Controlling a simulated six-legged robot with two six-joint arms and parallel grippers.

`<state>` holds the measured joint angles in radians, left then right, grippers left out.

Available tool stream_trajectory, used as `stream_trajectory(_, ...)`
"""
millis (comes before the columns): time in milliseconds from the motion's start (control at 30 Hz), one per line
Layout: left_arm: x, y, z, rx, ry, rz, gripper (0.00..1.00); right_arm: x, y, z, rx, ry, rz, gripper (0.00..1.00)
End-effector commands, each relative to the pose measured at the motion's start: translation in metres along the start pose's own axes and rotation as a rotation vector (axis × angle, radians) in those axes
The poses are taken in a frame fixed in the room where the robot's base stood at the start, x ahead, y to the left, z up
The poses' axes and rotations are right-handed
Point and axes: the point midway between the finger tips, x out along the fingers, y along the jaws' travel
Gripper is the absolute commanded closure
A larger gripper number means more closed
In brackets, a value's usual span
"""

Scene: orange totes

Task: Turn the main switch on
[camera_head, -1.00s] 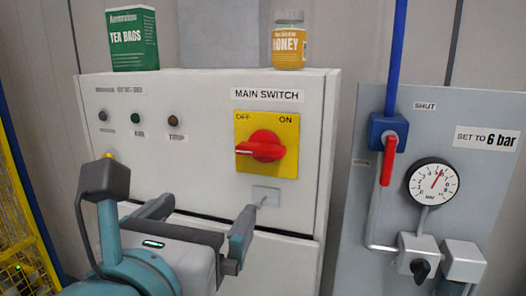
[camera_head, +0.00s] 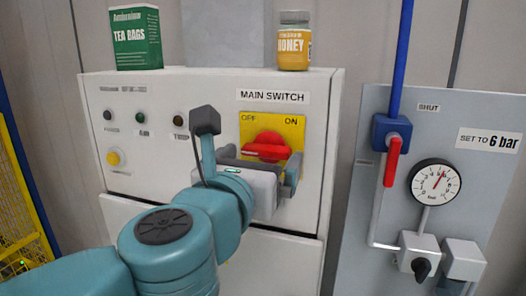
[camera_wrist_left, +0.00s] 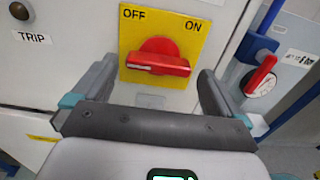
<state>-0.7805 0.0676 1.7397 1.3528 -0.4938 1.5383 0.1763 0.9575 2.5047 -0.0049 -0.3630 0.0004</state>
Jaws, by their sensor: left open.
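The main switch is a red rotary knob (camera_head: 266,147) on a yellow plate (camera_head: 291,131) marked OFF at left and ON at right. In the wrist view the knob (camera_wrist_left: 160,60) lies nearly level, its white mark on the left, OFF side. My left gripper (camera_head: 262,160) is in front of the switch, its fingers spread. In the wrist view the left gripper (camera_wrist_left: 157,76) has one finger on each side of the knob, with visible gaps and no contact seen. The gripper body hides the panel below the knob. My right gripper is not in view.
The grey cabinet (camera_head: 220,86) carries small lamps and a yellow button (camera_head: 113,158). A tea bags box (camera_head: 136,38) and honey jar (camera_head: 293,42) stand on top. To the right, a panel has a red valve handle (camera_head: 391,161) and gauge (camera_head: 435,183).

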Motion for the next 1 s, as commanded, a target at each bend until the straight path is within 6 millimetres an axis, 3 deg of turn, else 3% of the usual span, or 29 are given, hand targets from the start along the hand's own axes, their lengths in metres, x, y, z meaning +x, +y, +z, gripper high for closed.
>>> stream_trajectory(200, 0.019, 0.0, 0.001, 0.0, 0.0, 0.001, 0.0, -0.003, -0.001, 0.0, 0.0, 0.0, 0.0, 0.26)
stream_trajectory(467, 0.02, 0.0, 0.0, -0.001, -0.001, 0.0, 0.0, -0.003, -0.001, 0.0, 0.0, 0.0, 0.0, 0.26)
stream_trajectory(500, 0.02, 0.0, 0.0, -0.001, -0.001, 0.0, 0.06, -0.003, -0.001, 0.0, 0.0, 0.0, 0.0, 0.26)
stream_trajectory(633, 0.02, 0.001, 0.0, -0.001, -0.001, 0.001, 0.48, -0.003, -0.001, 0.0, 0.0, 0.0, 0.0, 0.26)
stream_trajectory(1000, 0.02, 0.001, 0.001, 0.041, -0.001, 0.001, 0.47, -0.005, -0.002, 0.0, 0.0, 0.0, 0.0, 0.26)
